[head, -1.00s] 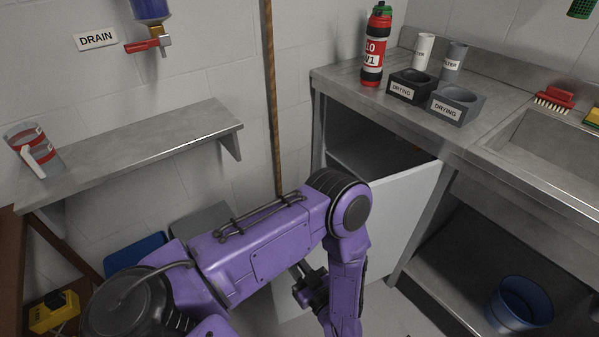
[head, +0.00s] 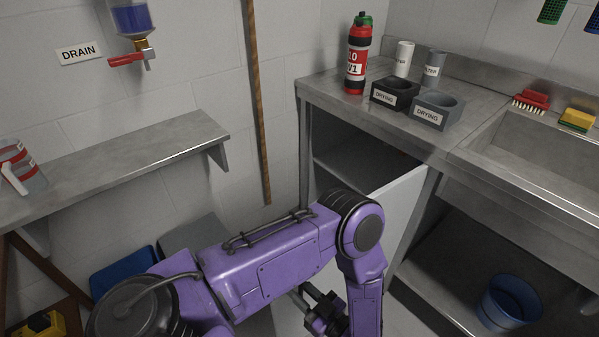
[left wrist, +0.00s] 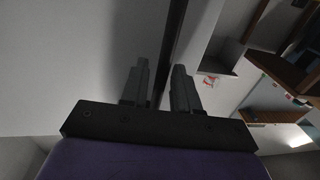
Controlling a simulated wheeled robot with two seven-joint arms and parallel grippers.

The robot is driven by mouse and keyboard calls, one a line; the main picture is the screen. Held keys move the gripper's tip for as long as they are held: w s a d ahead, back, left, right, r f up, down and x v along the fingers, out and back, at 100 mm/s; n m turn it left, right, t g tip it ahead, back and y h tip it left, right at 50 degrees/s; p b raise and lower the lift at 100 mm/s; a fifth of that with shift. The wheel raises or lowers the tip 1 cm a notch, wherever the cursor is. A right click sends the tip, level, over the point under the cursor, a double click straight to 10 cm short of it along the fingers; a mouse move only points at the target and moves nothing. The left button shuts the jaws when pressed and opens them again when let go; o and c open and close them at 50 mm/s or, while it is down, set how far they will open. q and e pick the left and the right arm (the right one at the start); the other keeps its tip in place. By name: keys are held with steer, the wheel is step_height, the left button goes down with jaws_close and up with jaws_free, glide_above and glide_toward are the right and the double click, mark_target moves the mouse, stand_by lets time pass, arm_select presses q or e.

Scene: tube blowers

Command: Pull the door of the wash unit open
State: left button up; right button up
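The wash unit's door (head: 401,209) is a pale panel hinged at the right of the compartment under the counter. It stands partly open, and the dark compartment (head: 345,152) shows behind it. My left arm hides its lower left part. My left gripper (head: 324,312) is low, by the door, partly hidden by my arm. In the left wrist view, the two fingers of my left gripper (left wrist: 160,88) are apart, with a dark narrow edge, seemingly the door's, running between them and the pale door face (left wrist: 65,60) at left. Contact cannot be told. My right gripper is not in view.
The steel counter (head: 330,91) holds a red bottle (head: 356,58), two drying blocks (head: 394,94) and two filter tubes (head: 403,60). A wall shelf (head: 130,163) is at left. A blue bucket (head: 508,301) stands under the sink (head: 555,150). A wooden pole (head: 258,110) leans on the wall.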

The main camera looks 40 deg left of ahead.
arm_select(q)
steer(key=d+b, duration=0.2)
steer(key=d, duration=0.8)
steer(key=shift+s+d, duration=0.15)
steer(key=shift+d, duration=0.15)
